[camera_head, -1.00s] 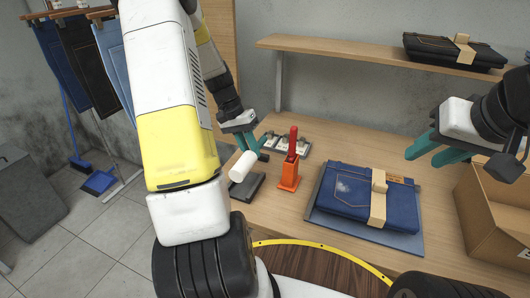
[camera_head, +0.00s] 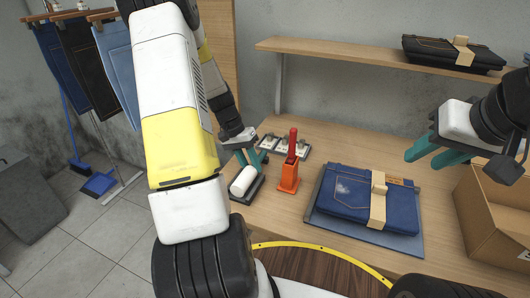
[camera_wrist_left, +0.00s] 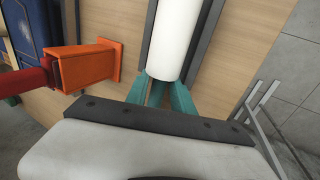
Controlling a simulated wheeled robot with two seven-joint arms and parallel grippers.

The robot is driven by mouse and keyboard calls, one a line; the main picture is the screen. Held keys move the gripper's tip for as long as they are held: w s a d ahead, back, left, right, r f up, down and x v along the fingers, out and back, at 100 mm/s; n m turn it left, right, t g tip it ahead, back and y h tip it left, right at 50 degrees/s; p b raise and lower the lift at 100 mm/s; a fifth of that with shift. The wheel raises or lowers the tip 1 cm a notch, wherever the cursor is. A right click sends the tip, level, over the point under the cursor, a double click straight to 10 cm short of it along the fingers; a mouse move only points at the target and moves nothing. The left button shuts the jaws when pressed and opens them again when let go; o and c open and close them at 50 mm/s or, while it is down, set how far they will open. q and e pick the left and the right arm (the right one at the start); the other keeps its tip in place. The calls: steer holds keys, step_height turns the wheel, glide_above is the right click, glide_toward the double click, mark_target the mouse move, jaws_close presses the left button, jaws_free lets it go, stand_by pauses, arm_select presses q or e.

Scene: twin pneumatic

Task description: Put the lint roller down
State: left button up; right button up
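The lint roller's white roll (camera_head: 243,181) lies in the dark grey holder (camera_head: 258,189) at the table's left edge. In the left wrist view the white roll (camera_wrist_left: 173,38) lies between the holder's two grey rails (camera_wrist_left: 206,42). My left gripper (camera_head: 251,158) is just behind the roll, at its handle end. In the left wrist view its teal fingers (camera_wrist_left: 159,94) stand apart at the near end of the roll; the handle is mostly hidden there. My right gripper (camera_head: 437,153) is open and empty above the table's right side.
An orange holder (camera_head: 288,184) with a red-handled tool stands right of the roller. Folded jeans (camera_head: 350,191) with a tan band lie on a grey-blue mat. A cardboard box (camera_head: 490,215) is at right. Small items on a tray (camera_head: 285,146) lie behind.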

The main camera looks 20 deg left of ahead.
arm_select(q)
steer(key=v, duration=1.2)
steer(key=s+d+r+t+y, duration=0.25)
steer(key=s+d+r, duration=0.45)
steer(key=d+r, duration=0.45)
steer(key=s+d+r+t, duration=0.2)
steer(key=s, duration=0.3)
steer(key=s+d+r+t, duration=0.2)
steer(key=s+d, duration=0.1)
steer(key=s, duration=0.3)
steer(key=shift+s+d+r, duration=0.2)
steer(key=shift+s+r, duration=0.1)
steer(key=shift+o, duration=0.2)
